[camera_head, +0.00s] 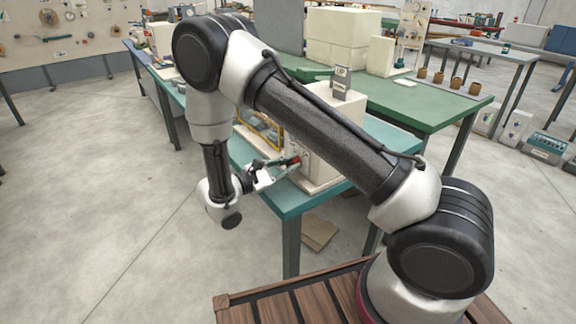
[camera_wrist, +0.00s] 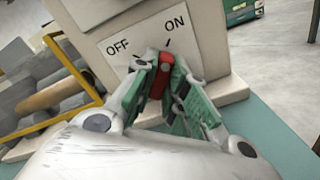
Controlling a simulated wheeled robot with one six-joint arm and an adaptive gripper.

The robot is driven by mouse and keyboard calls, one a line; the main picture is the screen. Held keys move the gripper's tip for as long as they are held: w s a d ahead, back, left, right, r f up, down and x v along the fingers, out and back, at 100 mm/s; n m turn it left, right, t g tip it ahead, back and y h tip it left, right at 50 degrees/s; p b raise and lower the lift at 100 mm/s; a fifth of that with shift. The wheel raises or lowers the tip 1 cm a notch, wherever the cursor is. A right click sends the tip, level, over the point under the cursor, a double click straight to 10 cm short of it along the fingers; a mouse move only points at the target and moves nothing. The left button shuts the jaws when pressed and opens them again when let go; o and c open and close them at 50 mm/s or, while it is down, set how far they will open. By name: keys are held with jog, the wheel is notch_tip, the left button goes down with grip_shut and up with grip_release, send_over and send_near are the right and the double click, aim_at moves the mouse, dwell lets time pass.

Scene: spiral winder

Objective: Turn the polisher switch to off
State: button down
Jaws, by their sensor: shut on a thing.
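The polisher switch (camera_wrist: 158,60) is a small red part on a white plate (camera_wrist: 135,40) marked OFF on the left and ON on the right. The plate is on the front of a cream machine body (camera_wrist: 205,35). My gripper (camera_wrist: 164,78) has its green-padded fingers closed around the switch, hiding most of it. A dark mark shows near the ON label, but which mark the switch points to cannot be told. In the head view my gripper (camera_head: 284,165) is against the front of the cream machine (camera_head: 318,158).
The machine stands on a teal table (camera_head: 290,203). A yellow-framed opening (camera_wrist: 60,75) with grey and tan rollers is left of the plate. A sign marked UP (camera_head: 341,82) stands on the machine. A green table (camera_head: 430,105) is behind; the floor to the left is open.

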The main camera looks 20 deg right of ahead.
jog(key=n, duration=0.8)
jog(key=shift+n, duration=0.3)
jog(key=n, duration=0.3)
jog(key=shift+n, duration=2.1)
jog(key=c, duration=1.4)
grip_release()
jog(key=shift+c, duration=0.2)
